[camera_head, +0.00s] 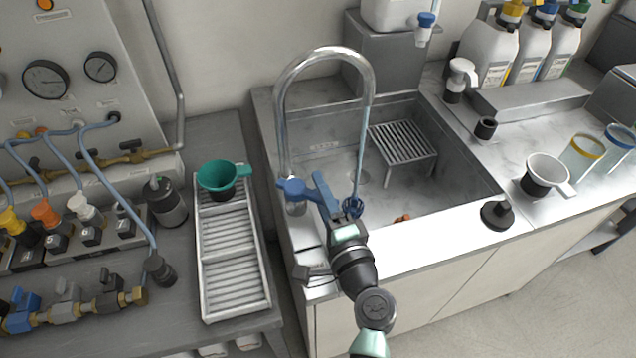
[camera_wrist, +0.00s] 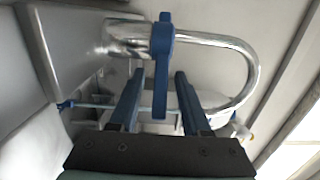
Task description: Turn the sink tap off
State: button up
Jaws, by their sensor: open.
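The sink tap (camera_head: 322,54) is a tall chrome gooseneck at the sink's left rim. A thin bluish stream of water (camera_head: 362,140) runs from its spout into the basin. Its blue lever (camera_head: 290,187) is at the base; in the wrist view the lever (camera_wrist: 162,50) reaches down between my fingers. My gripper (camera_head: 319,183) is at the tap base, just right of the lever. In the wrist view my gripper (camera_wrist: 159,76) is open, with one blue finger on each side of the lever and visible gaps. The head view does not show both fingers clearly.
The basin (camera_head: 455,180) holds a grey rack (camera_head: 402,143). A dark knob (camera_head: 497,214) sits on the front rim.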

jog(key=shift+w+a, duration=0.25)
jog(key=shift+w, duration=0.45)
grip_shut()
dwell(1.0)
